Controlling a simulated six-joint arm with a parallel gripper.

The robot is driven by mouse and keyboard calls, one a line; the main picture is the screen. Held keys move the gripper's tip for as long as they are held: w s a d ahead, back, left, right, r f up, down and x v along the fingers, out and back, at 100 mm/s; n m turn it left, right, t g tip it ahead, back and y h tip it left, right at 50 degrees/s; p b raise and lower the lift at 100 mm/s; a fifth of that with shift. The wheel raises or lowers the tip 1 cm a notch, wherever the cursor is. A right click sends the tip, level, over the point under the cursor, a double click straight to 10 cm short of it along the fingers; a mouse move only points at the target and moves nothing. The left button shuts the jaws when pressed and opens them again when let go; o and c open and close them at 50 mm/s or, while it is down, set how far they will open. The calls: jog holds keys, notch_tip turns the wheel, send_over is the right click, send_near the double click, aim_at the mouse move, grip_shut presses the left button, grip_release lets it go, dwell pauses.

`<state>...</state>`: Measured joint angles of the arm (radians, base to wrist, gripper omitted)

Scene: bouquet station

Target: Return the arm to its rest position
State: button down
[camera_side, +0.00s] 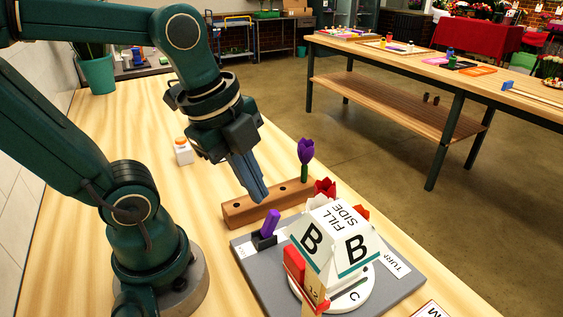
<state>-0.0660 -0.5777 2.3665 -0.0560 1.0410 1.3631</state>
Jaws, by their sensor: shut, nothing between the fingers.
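My gripper (258,196) is shut and empty. It points down over the wooden block with holes (243,212), in front of the block's left part in this view; whether it touches the block cannot be told. A purple flower (306,152) on a green stem stands upright in the right end of the block.
A grey board (259,287) near the front carries a white box marked B (335,235) on a round white base, with red flowers behind it. A purple peg (271,222) stands in a dark holder. A small white button box (183,152) and a green pot (97,74) stand further back.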

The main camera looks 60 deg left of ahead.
jog(key=n+t, duration=0.1)
jog(key=n, duration=0.6)
jog(key=n+t, duration=0.1)
jog(key=n, duration=0.6)
jog(key=shift+n, duration=0.3)
